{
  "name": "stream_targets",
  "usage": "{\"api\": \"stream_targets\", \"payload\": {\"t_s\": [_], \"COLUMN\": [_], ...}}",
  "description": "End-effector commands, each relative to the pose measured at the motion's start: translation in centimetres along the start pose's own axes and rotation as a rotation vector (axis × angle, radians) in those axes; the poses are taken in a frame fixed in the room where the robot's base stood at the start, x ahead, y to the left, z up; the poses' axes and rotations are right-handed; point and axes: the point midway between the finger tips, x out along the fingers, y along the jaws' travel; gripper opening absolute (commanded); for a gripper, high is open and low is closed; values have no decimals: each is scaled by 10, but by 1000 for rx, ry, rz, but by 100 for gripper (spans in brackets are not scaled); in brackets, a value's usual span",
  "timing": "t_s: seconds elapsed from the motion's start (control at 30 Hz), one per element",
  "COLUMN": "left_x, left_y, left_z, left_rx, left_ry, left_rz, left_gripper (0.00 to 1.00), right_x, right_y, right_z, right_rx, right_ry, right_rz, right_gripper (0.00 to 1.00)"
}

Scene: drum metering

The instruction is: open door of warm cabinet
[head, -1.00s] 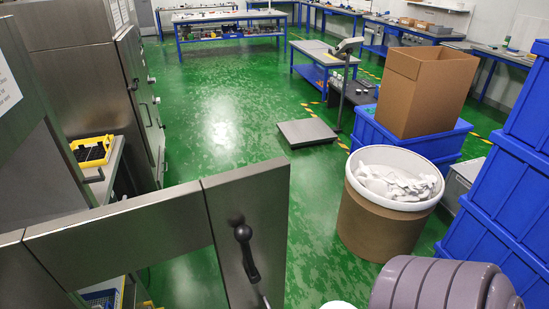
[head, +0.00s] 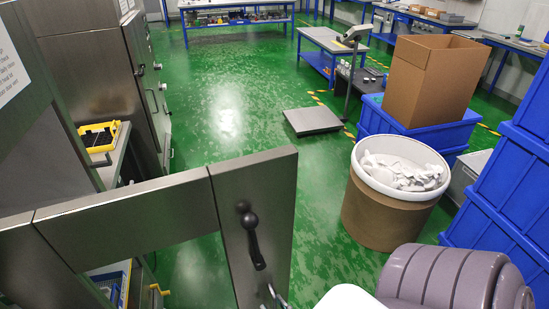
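A brushed steel door (head: 122,214) with a window opening stands across the lower left of the head view. It appears swung out from the steel cabinet at the left edge, with green floor visible behind it. A black lever handle (head: 250,232) is on its right upright. A small metallic piece shows at the bottom edge just below the handle; I cannot tell whether it is a gripper tip or touches the door. A white rounded part, probably mine, shows at the bottom centre. Neither gripper can be clearly made out.
A brown drum (head: 377,212) with a white rim and white contents stands at right. Blue crates (head: 515,190) and a cardboard box (head: 432,78) are beyond it. A floor scale (head: 313,121) is at centre back. A yellow-edged tray (head: 98,137) sits at left. Green floor between is clear.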

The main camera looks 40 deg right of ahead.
Motion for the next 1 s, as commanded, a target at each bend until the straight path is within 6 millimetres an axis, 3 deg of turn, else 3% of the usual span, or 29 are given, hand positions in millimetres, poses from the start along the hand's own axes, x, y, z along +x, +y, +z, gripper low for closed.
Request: {"api": "stream_targets", "payload": {"t_s": [0.17,0.4,0.6,0.77,1.0], "left_x": [0,0,0,0,0], "left_y": [2,3,4,4,4], "left_z": [-1,-1,-2,-2,-2], "left_rx": [0,0,0,0,1], "left_ry": [1,1,2,2,2], "left_rz": [2,4,5,5,5], "left_gripper": [48,48,48,48,48], "right_x": [-22,-73,-106,-118,-119], "right_y": [0,0,0,0,0], "right_z": [1,1,1,0,0], "right_rx": [0,1,0,0,0], "right_ry": [-5,-6,-3,-1,0], "right_rz": [0,0,0,0,0], "right_gripper": [37,37,37,37,37]}}
